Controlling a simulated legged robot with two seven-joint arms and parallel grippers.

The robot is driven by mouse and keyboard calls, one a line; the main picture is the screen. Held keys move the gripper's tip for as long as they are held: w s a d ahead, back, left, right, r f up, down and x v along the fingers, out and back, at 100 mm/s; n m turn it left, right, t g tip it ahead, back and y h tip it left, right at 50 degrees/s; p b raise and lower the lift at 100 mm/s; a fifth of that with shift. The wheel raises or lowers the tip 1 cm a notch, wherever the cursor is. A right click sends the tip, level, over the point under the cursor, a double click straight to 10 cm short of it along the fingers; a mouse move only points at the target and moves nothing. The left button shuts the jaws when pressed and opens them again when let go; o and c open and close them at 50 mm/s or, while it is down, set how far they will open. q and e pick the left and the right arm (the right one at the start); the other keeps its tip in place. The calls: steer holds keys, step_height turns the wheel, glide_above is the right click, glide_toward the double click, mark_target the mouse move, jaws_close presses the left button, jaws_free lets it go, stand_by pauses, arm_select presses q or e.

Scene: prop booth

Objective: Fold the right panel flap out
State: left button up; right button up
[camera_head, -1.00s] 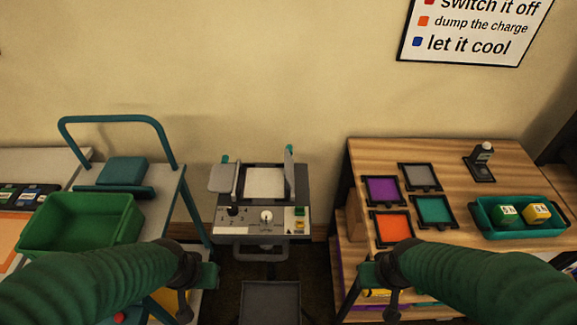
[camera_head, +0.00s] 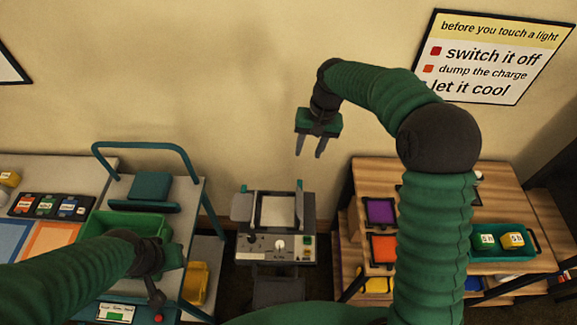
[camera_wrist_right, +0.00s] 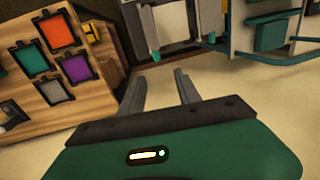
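A grey device (camera_head: 278,246) with a pale square panel (camera_head: 278,211) stands in the middle of the head view. Its right panel flap (camera_head: 299,208) stands up edge-on at the panel's right side, with a teal tab (camera_head: 299,185) on top. The left flap (camera_head: 241,207) lies folded outward. My right gripper (camera_head: 310,150) is open and empty, pointing down above the right flap and apart from it. Its spread fingers also show in the right wrist view (camera_wrist_right: 160,85), with the device beyond. My left gripper (camera_head: 165,280) is low at the left, over the cart; its fingers are unclear.
A cart with a green bin (camera_head: 125,222) and teal handle (camera_head: 145,146) stands left of the device. A wooden shelf (camera_head: 345,225) with coloured panels and a teal tray (camera_head: 505,252) stands at the right, partly hidden by my right arm. The wall is behind.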

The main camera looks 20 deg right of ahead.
steer(key=p, duration=0.2)
glide_toward(300, 181)
steer(key=f, duration=0.2)
steer(key=a+f+p, duration=0.1)
steer(key=f, duration=0.2)
steer(key=f+p, duration=0.1)
steer(key=f, duration=0.2)
steer(key=shift+w+a, duration=0.15)
steer(key=shift+a, duration=0.1)
steer(key=shift+s+a+f, duration=0.15)
steer(key=shift+s+f, duration=0.05)
steer(key=shift+s, duration=0.05)
steer(key=shift+w+d+f, duration=0.2)
steer(key=shift+d, duration=0.15)
steer(key=c, duration=0.5)
jaws_close()
arm_select(q)
steer(key=r, duration=0.2)
steer(key=d+r, duration=0.1)
steer(key=r, duration=0.1)
steer(key=shift+d+r, duration=0.1)
steer(key=shift+r, duration=0.3)
arm_select(e)
steer(key=shift+a, duration=0.1)
